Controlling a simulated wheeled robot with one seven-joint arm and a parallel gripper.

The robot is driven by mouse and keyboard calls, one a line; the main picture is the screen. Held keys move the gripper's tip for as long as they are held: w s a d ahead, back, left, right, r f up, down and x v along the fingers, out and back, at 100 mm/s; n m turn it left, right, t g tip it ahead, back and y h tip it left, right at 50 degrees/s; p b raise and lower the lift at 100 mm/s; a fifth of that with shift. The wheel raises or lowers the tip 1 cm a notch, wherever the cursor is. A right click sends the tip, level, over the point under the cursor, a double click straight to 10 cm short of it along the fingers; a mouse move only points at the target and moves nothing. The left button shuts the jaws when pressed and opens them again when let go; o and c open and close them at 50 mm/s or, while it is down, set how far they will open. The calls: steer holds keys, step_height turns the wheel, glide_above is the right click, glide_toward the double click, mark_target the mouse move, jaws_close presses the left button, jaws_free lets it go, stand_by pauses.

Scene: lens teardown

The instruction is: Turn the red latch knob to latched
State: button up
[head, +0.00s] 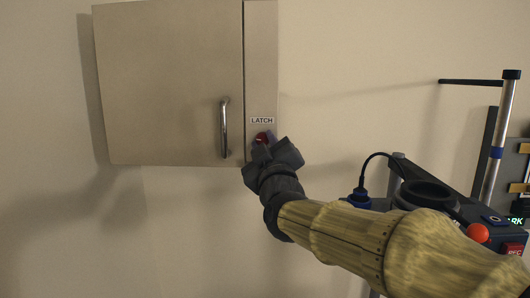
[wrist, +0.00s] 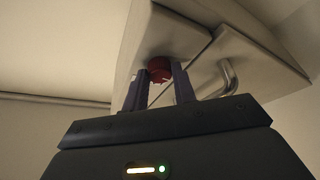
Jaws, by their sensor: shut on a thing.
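In the wrist view the red knob (wrist: 159,69) is between the two fingers (wrist: 160,82), one on each side. The fingers hide part of the knob, and I cannot tell its turned position.
The cabinet door (head: 170,85) is closed, with a vertical metal handle (head: 225,128) left of the knob. At right stands a dark device with a ring (head: 426,194), a red ball (head: 478,233) and a metal post (head: 503,120). The wall below the cabinet is clear.

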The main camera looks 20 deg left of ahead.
steer(key=m+h+b, duration=0.2)
steer(key=m+h, duration=0.1)
steer(key=m, duration=0.4)
steer(key=m+t+h+b, duration=0.1)
steer(key=m+h, duration=0.3)
steer(key=m, duration=0.4)
steer(key=a+m+t+h+b, duration=0.1)
steer(key=m+h, duration=0.3)
steer(key=m, duration=0.4)
steer(key=shift+s+b, duration=0.15)
steer(key=shift+b, duration=0.65)
steer(key=shift+m, duration=0.4)
steer(key=o, duration=1)
